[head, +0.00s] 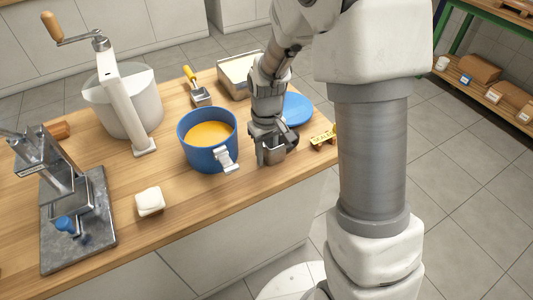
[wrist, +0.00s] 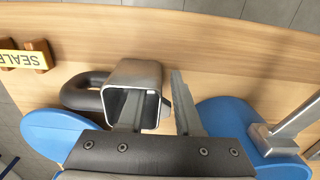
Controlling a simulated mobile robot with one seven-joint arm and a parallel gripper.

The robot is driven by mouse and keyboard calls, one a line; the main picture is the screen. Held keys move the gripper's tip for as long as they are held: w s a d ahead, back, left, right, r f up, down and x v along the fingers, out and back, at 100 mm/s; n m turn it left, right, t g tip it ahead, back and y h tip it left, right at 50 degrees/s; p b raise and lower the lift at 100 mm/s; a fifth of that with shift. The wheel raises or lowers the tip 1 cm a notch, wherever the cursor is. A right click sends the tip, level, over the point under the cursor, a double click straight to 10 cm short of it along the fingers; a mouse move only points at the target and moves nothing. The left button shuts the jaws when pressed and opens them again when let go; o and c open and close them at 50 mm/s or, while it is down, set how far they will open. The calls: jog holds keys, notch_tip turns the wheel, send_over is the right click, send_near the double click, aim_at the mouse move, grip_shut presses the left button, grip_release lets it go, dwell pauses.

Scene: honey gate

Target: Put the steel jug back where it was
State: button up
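The steel jug (head: 273,155) is a small square metal vessel near the table's front right edge, below my gripper (head: 268,138). In the wrist view the jug (wrist: 133,76) shows its square mouth, with a dark looped handle to the left. My gripper (wrist: 158,103) is open around the jug's right wall. One finger reaches into the mouth and the other is outside, with space between them and the wall. My gripper partly covers the jug in the head view. I cannot tell whether its base touches the table.
A blue bucket (head: 190,150) of honey with a pale gate stands left of the jug. A blue lid (head: 298,108) lies behind, and a yellow sign (head: 323,137) stands to the right. A white block (head: 150,201) and metal stand (head: 85,240) are farther left on the wooden table (head: 200,195).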

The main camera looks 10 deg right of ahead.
notch_tip(320, 180, up, 12)
jog(key=p, duration=0.2)
jog(key=shift+r+p, duration=0.15)
jog(key=shift+p, duration=0.25)
jog(key=s+d+r+m+t, duration=0.1)
jog(key=s+d+r+t, duration=0.1)
jog(key=s+r, duration=0.4)
jog(key=s+d+r+m+t, duration=0.2)
jog(key=s+r, duration=0.4)
jog(key=s, duration=0.6)
jog(key=shift+r+m+t, duration=0.3)
jog(key=shift+r+t, duration=0.05)
jog(key=shift+t, duration=0.45)
jog(key=shift+r, duration=0.1)
notch_tip(320, 180, up, 8)
jog(key=p, duration=0.8)
